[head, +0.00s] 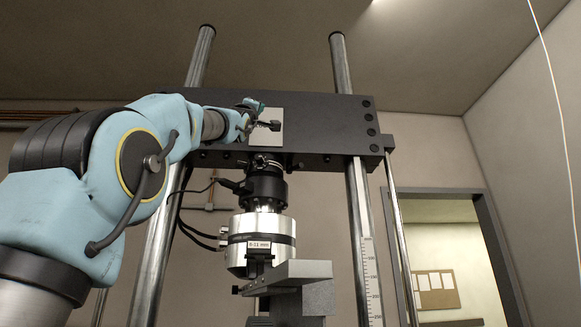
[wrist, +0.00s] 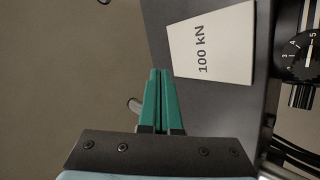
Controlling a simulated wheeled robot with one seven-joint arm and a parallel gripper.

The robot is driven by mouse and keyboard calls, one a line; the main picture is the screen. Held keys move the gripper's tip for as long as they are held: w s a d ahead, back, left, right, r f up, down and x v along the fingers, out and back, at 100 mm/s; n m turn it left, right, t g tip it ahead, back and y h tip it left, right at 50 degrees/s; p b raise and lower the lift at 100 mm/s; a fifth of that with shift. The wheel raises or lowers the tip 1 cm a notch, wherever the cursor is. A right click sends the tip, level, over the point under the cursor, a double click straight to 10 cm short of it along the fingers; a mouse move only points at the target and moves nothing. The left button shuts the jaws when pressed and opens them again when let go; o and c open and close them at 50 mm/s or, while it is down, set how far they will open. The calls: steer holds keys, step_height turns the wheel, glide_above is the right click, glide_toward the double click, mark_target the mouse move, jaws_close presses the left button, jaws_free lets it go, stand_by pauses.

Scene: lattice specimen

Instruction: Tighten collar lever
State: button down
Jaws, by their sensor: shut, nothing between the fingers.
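In the head view, a black collar (head: 266,188) sits on the load string under the dark crosshead (head: 330,118); I cannot make out a lever on it for certain. In the wrist view, a round black part with white scale numbers (wrist: 304,52) is at the right edge, cut off by the frame. My gripper (wrist: 158,72) has green fingers pressed together, with nothing held. They are left of the white "100 kN" plate (wrist: 212,45). In the head view, my gripper (head: 275,125) is in front of this plate, well above the collar.
A silver cylinder (head: 260,226) with cables hangs below the collar, above a grey block (head: 300,272). Steel columns (head: 349,90) flank the crosshead. A small grey rounded piece (wrist: 135,105) shows beside my fingers. A doorway (head: 445,255) is at the right.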

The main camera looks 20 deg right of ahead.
step_height(320, 180, down, 6)
steer(key=w+f+n+g+y, duration=0.1)
steer(key=w+n+g+y, duration=0.15)
steer(key=n+y, duration=0.2)
steer(key=n+g+p, duration=0.3)
steer(key=g+p, duration=0.2)
glide_toward(294, 169)
steer(key=shift+m+h, duration=0.25)
steer(key=shift+h, duration=0.1)
steer(key=w, duration=0.4)
steer(key=shift+a, duration=0.3)
steer(key=d, duration=0.1)
steer(key=d+p, duration=0.2)
steer(key=shift+w+d+r, duration=0.2)
steer(key=shift+w+d, duration=0.1)
steer(key=shift+d, duration=0.2)
